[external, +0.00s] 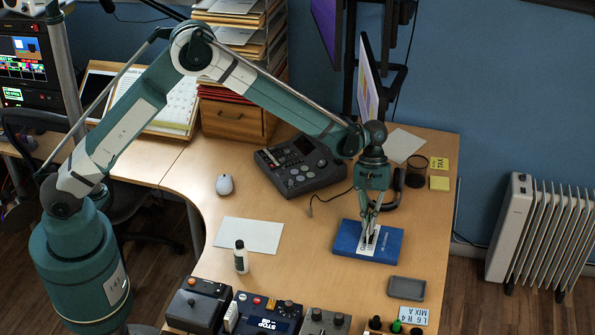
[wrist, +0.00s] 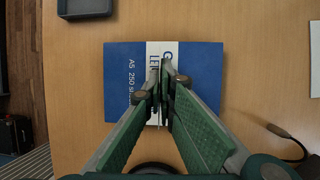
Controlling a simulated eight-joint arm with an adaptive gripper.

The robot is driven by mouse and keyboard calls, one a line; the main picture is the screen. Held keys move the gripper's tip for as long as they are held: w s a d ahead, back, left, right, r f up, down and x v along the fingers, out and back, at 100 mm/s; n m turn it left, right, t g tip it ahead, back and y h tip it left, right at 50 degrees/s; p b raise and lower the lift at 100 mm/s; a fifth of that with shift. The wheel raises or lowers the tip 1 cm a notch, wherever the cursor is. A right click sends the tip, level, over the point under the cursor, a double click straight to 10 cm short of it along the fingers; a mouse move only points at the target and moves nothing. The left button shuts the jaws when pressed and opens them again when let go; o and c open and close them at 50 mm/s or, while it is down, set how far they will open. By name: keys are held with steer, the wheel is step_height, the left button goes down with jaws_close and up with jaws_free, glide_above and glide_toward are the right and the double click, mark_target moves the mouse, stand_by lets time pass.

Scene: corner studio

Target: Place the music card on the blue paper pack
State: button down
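The blue paper pack (external: 352,240) lies flat on the desk at the right, with a white printed band across its middle. It also shows in the wrist view (wrist: 208,66). My gripper (external: 369,238) points down over the middle of the pack. In the wrist view, my gripper's fingers (wrist: 162,78) are nearly together over the white band. A thin pale edge shows between them, which looks like the music card (wrist: 159,119) seen edge-on. Its face is hidden, and I cannot tell whether it touches the pack.
A dark grey tray (external: 407,288) and a label card (external: 406,316) lie in front of the pack. A control panel (external: 300,165) stands behind to the left, with a cup (external: 416,171) behind to the right. A white sheet (external: 249,235) and small bottle (external: 241,258) are left.

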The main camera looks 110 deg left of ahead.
steer(key=shift+f, duration=0.1)
steer(key=c, duration=2.7)
jaws_free()
steer(key=p+v, duration=0.1)
steer(key=v, duration=0.4)
steer(key=shift+r+p, duration=0.4)
steer(key=shift+r, duration=3.25)
